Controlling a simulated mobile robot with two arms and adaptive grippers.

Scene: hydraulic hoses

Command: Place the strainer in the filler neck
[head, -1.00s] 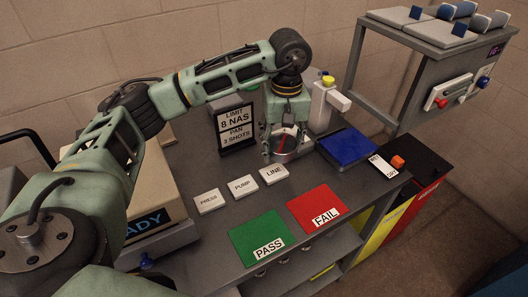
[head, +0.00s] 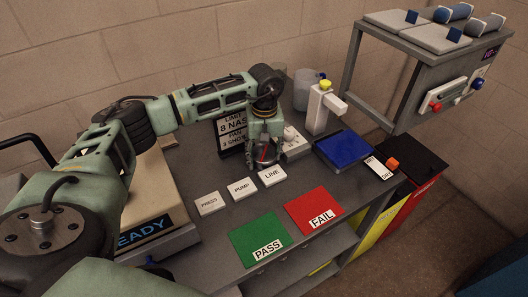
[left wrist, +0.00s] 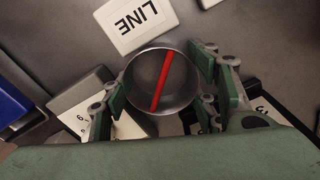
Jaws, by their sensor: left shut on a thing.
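My left gripper (head: 265,153) is in the middle of the bench in the head view, just behind the LINE plate. It is shut on a round grey metal cup (left wrist: 147,82) with a red bar across it. The cup sits between the fingers in the left wrist view. Fingers and arm hide most of it in the head view. I cannot tell whether this cup is the strainer. No filler neck can be made out for certain. My right gripper does not show.
PRESS (head: 208,203), PUMP (head: 242,188) and LINE (head: 272,176) plates lie in front. Green PASS (head: 256,236) and red FAIL (head: 314,209) mats are nearer. A knobbed white box (head: 296,146), white yellow-topped dispenser (head: 322,108) and blue pad (head: 343,149) stand right. A sign (head: 231,138) stands behind.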

